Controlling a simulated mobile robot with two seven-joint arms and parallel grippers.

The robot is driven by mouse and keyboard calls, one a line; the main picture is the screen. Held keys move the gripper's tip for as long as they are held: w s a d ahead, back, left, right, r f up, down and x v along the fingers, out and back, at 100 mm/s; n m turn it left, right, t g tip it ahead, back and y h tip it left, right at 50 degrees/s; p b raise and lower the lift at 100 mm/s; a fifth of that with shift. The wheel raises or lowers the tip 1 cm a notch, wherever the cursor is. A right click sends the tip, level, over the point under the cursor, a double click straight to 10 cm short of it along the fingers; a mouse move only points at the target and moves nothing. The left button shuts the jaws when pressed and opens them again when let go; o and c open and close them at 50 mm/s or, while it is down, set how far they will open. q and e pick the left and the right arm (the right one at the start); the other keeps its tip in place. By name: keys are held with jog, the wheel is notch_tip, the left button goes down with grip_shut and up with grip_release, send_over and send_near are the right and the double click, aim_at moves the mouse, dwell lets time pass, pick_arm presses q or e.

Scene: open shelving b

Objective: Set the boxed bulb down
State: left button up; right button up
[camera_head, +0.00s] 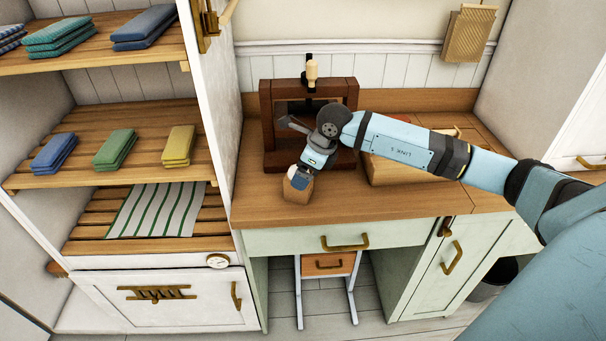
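The boxed bulb (297,192), a small brown box, is at the front left part of the wooden counter (262,208). My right gripper (301,180) comes down over it from above, with the arm reaching in from the right. The fingers overlap the top of the box and look shut on it, though they are small and partly hidden by the wrist. I cannot tell whether the underside of the box touches the counter. My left gripper is not in view.
A dark wooden press-like frame (268,112) stands behind the box. A wooden tray (386,174) lies under my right forearm. Open shelves (85,181) at left hold folded cloths (179,146) and a striped towel (157,210).

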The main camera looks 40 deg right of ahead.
jog(key=v, duration=0.9)
jog(key=s+a+f+m+t+y, duration=0.35)
jog(key=a+m+y, duration=0.35)
jog(key=a, duration=0.4)
jog(key=s+a+f+m+t+y, duration=0.35)
jog(key=a+m+y, duration=0.35)
jog(key=a, duration=0.4)
jog(key=s+f+m+h, duration=0.6)
jog(key=s+f+m, duration=0.2)
jog(key=f+m, duration=0.3)
jog(key=s+d+f+m+h, duration=0.1)
jog(key=s+f+m+h, duration=0.6)
jog(key=f+m, duration=0.5)
jog(key=m, duration=0.3)
jog(key=shift+s+f, duration=0.15)
jog(key=shift+s, duration=0.2)
